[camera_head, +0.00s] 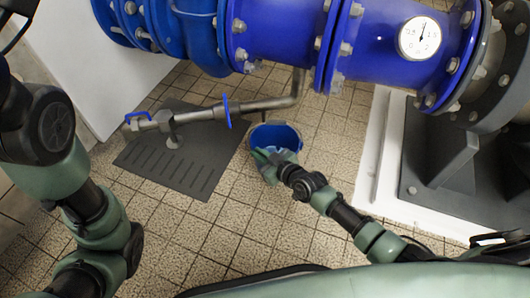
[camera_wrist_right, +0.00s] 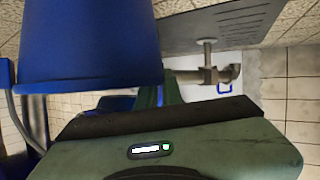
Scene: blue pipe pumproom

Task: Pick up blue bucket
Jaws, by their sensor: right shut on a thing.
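The blue bucket (camera_head: 275,132) is in the middle of the head view, with its open top facing up and its inside showing empty. My right gripper (camera_head: 264,156) is at the bucket's near rim and is shut on it. In the right wrist view the bucket (camera_wrist_right: 85,45) fills the upper left, close against the gripper (camera_wrist_right: 160,95). The contact between the fingers and the rim is mostly hidden. My left arm shows at the left of the head view, but its gripper is out of the picture.
Large blue pipes (camera_head: 270,35) with a gauge (camera_head: 420,37) run above and behind the bucket. A thin pipe (camera_head: 195,115) with blue handles runs over a dark floor plate (camera_head: 190,160). A white plinth (camera_head: 375,165) stands to the right. The tiled floor in front is clear.

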